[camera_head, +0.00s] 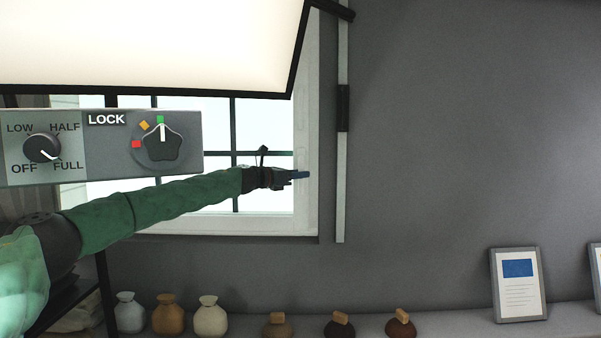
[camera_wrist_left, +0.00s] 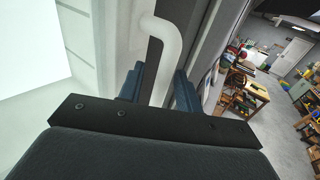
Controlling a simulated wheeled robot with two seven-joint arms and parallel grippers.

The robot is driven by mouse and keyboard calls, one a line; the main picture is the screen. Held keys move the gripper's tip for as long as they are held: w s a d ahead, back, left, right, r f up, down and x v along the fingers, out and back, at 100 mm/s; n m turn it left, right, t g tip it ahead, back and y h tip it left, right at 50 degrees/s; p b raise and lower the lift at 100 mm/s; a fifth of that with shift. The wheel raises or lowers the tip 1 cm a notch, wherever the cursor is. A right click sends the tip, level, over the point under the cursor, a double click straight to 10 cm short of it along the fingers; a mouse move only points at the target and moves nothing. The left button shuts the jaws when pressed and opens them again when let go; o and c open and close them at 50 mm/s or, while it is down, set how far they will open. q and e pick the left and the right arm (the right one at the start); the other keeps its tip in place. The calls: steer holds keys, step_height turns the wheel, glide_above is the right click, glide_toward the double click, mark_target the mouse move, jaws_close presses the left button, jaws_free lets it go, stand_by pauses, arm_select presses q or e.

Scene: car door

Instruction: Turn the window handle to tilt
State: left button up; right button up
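The window (camera_head: 265,224) has a white frame and stands partly behind a bright panel at the upper left. Its white, bent handle (camera_wrist_left: 166,38) shows in the left wrist view, on the frame's side. My left gripper (camera_head: 303,174) is at the right side of the window frame, and in the left wrist view (camera_wrist_left: 160,90) its two blue fingers stand on either side of the handle. The fingers look apart, with the handle between them; I cannot tell whether either touches it. In the head view the gripper hides most of the handle. My right gripper is not in view.
A control panel (camera_head: 103,158) with two knobs hangs in front at the left. A vertical bar (camera_head: 342,190) runs down the wall right of the window. Vases (camera_head: 210,316), brown round objects (camera_head: 339,326) and a framed card (camera_head: 518,284) stand on the ledge below. The wall at right is bare.

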arm_select(q)
steer(key=shift+w+d+r, duration=0.1)
steer(key=shift+w+d, duration=0.05)
steer(key=shift+d, duration=0.4)
jaws_close()
steer(key=shift+a, duration=0.1)
steer(key=shift+a+m+y+b, duration=0.15)
steer(key=shift+m+y+b, duration=0.25)
steer(key=shift+y, duration=0.1)
steer(key=shift+a+r+m+g+y+b, duration=0.25)
steer(key=shift+a+m+g+y+b, duration=0.3)
steer(key=shift+y, duration=0.55)
steer(key=shift+a+r+m+g+y+b, duration=0.3)
steer(key=shift+a+m+g+y, duration=0.3)
steer(key=shift+y, duration=0.5)
